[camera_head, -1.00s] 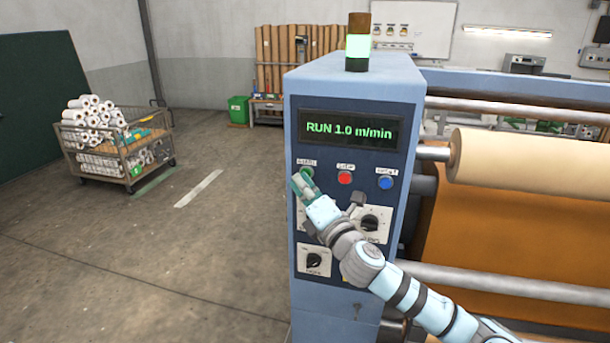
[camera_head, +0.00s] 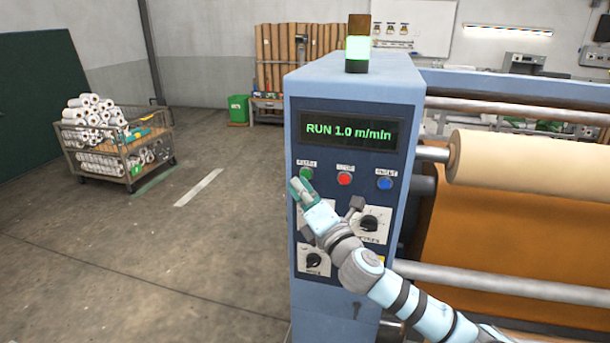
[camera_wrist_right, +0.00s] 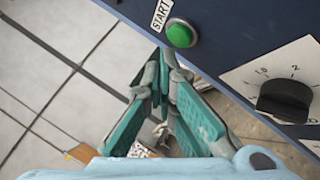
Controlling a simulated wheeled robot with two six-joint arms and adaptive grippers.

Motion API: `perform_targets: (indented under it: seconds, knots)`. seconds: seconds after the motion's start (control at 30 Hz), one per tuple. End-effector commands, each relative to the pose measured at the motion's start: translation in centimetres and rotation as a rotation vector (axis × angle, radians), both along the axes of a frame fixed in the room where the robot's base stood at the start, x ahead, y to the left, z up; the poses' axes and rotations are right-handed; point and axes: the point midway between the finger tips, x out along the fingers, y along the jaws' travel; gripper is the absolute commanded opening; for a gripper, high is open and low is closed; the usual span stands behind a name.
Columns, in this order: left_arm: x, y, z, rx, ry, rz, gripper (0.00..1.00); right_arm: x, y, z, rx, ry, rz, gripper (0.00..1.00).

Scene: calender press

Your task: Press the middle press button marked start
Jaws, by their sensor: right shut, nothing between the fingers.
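The start button is a green round button (camera_head: 306,173), the leftmost of three on the blue press cabinet (camera_head: 350,95); a red button (camera_head: 344,178) is in the middle and a blue one (camera_head: 385,183) at the right. In the right wrist view the green button (camera_wrist_right: 180,34) has a START label (camera_wrist_right: 161,14) beside it. My right gripper (camera_head: 297,186) is shut and empty, its tips just below and left of the green button. In the wrist view its fingertips (camera_wrist_right: 166,56) show close below the button, seemingly apart from it. My left gripper is out of view.
The display (camera_head: 348,130) reads RUN 1.0 m/min and the stack light (camera_head: 358,47) glows green. Dial knobs (camera_head: 369,223) sit below the buttons. A cream roll (camera_head: 530,165) is at the right. The floor left of the cabinet is clear up to a cart of rolls (camera_head: 120,165).

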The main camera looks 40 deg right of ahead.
Motion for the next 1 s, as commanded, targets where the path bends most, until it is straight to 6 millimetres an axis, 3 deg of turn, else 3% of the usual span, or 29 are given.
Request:
perform_targets:
  seconds: [0.6, 1.0]
  knots:
    - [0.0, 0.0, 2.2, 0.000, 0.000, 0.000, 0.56, -2.7, 3.9, 0.1, 0.001, 0.000, 0.000, 0.00]
    - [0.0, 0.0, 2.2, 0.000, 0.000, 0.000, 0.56, -2.9, 4.1, 0.0, 0.000, 0.000, 0.000, 0.00]
